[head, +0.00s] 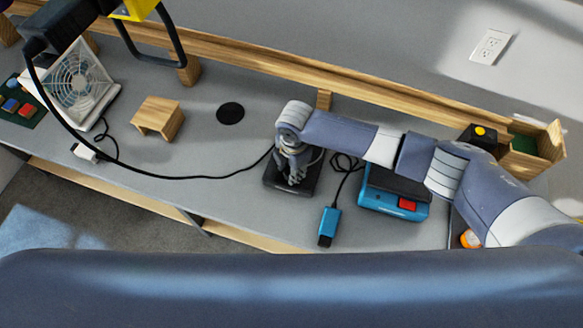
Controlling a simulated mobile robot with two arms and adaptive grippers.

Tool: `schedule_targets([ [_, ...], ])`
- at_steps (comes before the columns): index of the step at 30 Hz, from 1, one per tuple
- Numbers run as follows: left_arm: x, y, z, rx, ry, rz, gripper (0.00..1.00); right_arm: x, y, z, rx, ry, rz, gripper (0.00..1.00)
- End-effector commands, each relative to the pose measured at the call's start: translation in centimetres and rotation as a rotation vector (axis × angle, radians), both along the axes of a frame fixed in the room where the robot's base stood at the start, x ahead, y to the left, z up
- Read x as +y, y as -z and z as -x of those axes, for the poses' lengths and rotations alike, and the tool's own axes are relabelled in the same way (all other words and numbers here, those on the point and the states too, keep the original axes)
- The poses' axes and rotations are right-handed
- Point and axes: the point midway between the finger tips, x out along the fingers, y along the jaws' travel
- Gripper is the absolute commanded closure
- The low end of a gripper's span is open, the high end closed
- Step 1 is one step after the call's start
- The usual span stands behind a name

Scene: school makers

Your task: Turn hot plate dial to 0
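The small dark square plate (311,184), which looks like the hot plate, sits on the grey worktop near the middle of the head view. My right arm comes in from the right and bends down over it. My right gripper (294,178) points down at the plate and covers much of it. I cannot tell whether it touches the plate or whether its fingers are open. The dial is not visible; the gripper may hide it. My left gripper is not in view.
A blue device with a red switch (407,204) stands right of the plate, with a blue plug piece (328,225) beside it. A black cable (200,177) runs left. A wooden block (158,117) and a fan (80,82) stand left. A wooden rail (240,48) lines the back.

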Motion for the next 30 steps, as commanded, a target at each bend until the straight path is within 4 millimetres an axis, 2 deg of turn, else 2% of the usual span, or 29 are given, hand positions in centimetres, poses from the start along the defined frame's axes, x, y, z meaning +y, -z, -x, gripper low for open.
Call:
schedule_targets([
  [9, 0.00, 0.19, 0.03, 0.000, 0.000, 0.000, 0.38, 0.04, -0.09, -0.10, -0.001, -0.085, -0.001, 0.91],
  [22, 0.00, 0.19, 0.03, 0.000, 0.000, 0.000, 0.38, 0.06, -0.12, -0.09, -0.002, -0.096, -0.002, 0.91],
  [23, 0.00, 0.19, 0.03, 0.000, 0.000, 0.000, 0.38, 0.05, -0.12, -0.10, -0.003, -0.096, -0.001, 0.65],
  [25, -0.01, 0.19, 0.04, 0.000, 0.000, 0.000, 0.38, 0.06, -0.11, -0.09, -0.002, -0.095, -0.001, 0.49],
  [30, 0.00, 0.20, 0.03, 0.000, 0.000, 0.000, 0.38, 0.05, -0.07, -0.06, 0.000, -0.095, -0.001, 0.47],
])
